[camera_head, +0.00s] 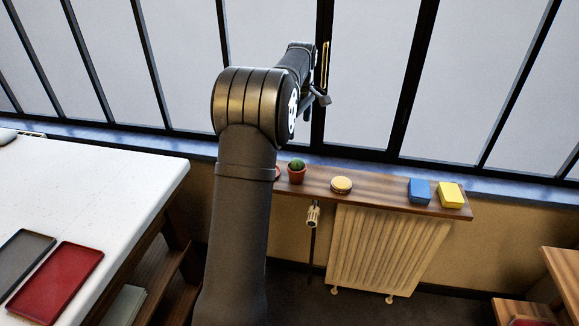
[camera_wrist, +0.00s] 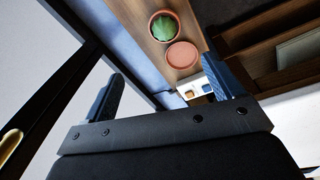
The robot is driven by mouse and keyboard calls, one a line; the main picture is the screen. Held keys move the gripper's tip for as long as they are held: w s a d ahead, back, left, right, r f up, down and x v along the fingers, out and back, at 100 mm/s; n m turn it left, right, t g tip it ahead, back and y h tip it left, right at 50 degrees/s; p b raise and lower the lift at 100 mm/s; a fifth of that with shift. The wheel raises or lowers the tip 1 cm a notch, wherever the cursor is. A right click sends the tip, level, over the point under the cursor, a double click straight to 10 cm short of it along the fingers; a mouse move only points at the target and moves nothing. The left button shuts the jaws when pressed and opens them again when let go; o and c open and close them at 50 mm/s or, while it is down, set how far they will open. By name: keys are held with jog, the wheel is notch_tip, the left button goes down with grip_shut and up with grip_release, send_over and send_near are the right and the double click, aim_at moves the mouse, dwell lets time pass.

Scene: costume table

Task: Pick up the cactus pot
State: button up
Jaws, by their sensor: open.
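The cactus pot (camera_head: 297,172) is a small terracotta pot with a round green cactus, standing upright on the wooden shelf (camera_head: 385,192) above the radiator. In the wrist view the cactus pot (camera_wrist: 164,27) shows from above near the top, beyond the fingers. My gripper (camera_head: 322,97) is raised above the shelf, in front of the window, apart from the pot. In the wrist view my gripper (camera_wrist: 164,92) is open, with its two blue-grey fingers wide apart and nothing between them. A round terracotta-coloured thing (camera_wrist: 182,54) lies close beside the pot; my arm mostly hides it in the head view.
On the shelf to the right of the pot are a round yellowish tin (camera_head: 341,185), a blue block (camera_head: 419,190) and a yellow block (camera_head: 451,194). The window frame (camera_head: 408,85) rises behind the shelf. A white table (camera_head: 100,185) with a red tray (camera_head: 62,283) stands left.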

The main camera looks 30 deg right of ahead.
aim_at(297, 165)
jog(key=s+a+f+m+t+h, duration=0.2)
jog(key=s+a+m+t, duration=0.15)
jog(key=m, duration=0.85)
jog(key=shift+g, duration=0.25)
jog(key=x, duration=1.1)
jog(key=shift+s+d+f, duration=0.25)
jog(key=shift+s+f, duration=0.05)
jog(key=shift+f, duration=0.1)
jog(key=shift+x, duration=2.75)
jog(key=shift+s+a, duration=0.15)
jog(key=shift+a, duration=0.05)
jog(key=c, duration=1.2)
jog(key=shift+r, duration=0.1)
